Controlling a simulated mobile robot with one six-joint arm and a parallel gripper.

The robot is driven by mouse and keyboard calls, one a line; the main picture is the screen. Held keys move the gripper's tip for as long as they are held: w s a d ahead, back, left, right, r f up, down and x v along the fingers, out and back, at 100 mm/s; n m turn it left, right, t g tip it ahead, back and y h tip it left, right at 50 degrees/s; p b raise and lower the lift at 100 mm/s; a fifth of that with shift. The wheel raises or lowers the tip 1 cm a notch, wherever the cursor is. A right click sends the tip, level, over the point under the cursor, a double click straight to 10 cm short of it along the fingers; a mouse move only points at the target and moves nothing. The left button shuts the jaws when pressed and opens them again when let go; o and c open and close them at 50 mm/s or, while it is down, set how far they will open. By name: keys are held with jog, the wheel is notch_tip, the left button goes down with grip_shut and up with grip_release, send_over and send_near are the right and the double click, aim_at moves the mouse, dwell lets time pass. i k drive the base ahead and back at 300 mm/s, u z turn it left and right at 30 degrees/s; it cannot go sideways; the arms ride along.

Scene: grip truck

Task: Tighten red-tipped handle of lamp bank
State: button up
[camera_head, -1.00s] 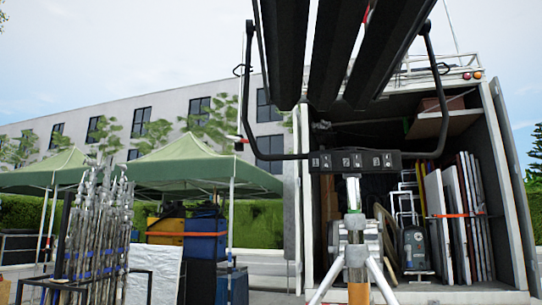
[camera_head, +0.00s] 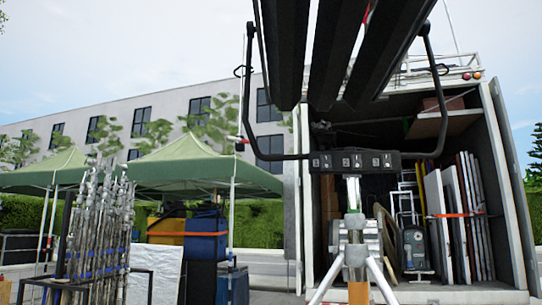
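The lamp bank (camera_head: 327,55) hangs at the top, with several long black slats cut off by the frame's upper edge. A black U-shaped yoke (camera_head: 437,100) cradles it and joins a black control box (camera_head: 355,161) on a metal stand (camera_head: 357,235). Another bit of red (camera_head: 368,14) shows between the slats. My gripper is not in view.
An open truck (camera_head: 505,180) with leaning panels (camera_head: 455,225) stands behind the stand. Green canopies (camera_head: 200,165) and a rack of metal stands (camera_head: 97,225) are at left. Blue and yellow cases (camera_head: 206,238) sit under the canopy.

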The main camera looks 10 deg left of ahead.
aim_at(238, 140)
jog(key=z, duration=0.05)
jog(key=k, duration=0.45)
jog(key=u, duration=0.85)
jog(key=i, duration=1.25)
jog(key=u, duration=0.55)
jog(key=i, duration=1.3)
jog(key=z, duration=0.4)
